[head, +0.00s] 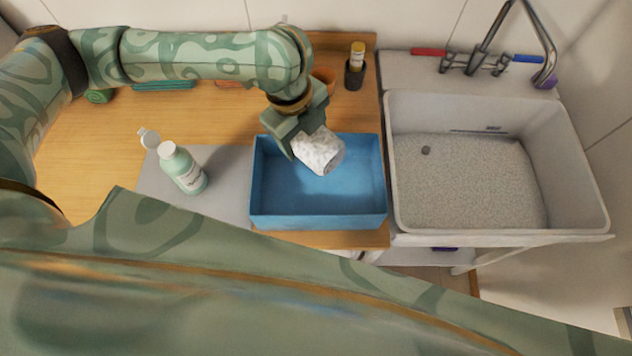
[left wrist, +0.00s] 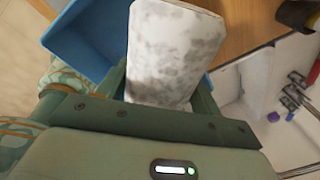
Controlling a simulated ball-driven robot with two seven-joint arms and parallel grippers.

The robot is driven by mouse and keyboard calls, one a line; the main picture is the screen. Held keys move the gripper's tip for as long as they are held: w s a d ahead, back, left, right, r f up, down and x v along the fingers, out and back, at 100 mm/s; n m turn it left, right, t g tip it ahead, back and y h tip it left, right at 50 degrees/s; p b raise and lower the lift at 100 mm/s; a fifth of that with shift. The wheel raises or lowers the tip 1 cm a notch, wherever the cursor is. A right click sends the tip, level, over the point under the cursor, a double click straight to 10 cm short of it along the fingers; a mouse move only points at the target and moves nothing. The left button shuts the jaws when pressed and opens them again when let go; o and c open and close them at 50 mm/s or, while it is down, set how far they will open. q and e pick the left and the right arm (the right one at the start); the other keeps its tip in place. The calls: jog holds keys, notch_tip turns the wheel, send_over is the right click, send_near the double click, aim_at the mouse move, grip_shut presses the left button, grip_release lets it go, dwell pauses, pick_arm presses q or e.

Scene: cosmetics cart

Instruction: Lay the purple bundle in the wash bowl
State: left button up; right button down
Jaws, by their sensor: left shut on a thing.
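My left gripper (head: 305,140) is shut on a white bundle with grey mottling (head: 322,155). It holds the bundle above the blue rectangular tub (head: 318,221), which looks like the wash bowl. In the left wrist view the bundle (left wrist: 172,50) sits between the two fingers, with the blue tub (left wrist: 85,38) behind it. The held bundle does not look purple. My right gripper is out of view.
The sink (head: 596,190) is to the right.

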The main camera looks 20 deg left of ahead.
aim_at(317, 190)
pick_arm(q)
jog(key=d+m+p, duration=0.1)
jog(key=m, duration=0.3)
jog(key=s+d+f+m+g+p, duration=0.1)
jog(key=m, duration=0.3)
jog(key=d+f+m+g+y+p, duration=0.1)
jog(key=m, duration=0.4)
jog(key=shift+s+p, duration=0.25)
jog(key=shift+p, duration=0.15)
jog(key=m, duration=0.2)
jog(key=f+m, duration=0.1)
jog(key=shift+s+d+m+y+p, duration=0.25)
jog(key=shift+s+m+y+p, duration=0.15)
jog(key=shift+s+f+m, duration=0.1)
jog(key=shift+f+m, duration=0.3)
jog(key=shift+f, duration=0.05)
notch_tip(317, 190, down, 10)
jog(key=b, duration=0.2)
jog(key=shift+r+b, duration=0.1)
jog(key=shift+b, duration=0.3)
jog(key=o, duration=0.5)
jog(key=shift+c, duration=0.2)
jog(key=o, duration=0.4)
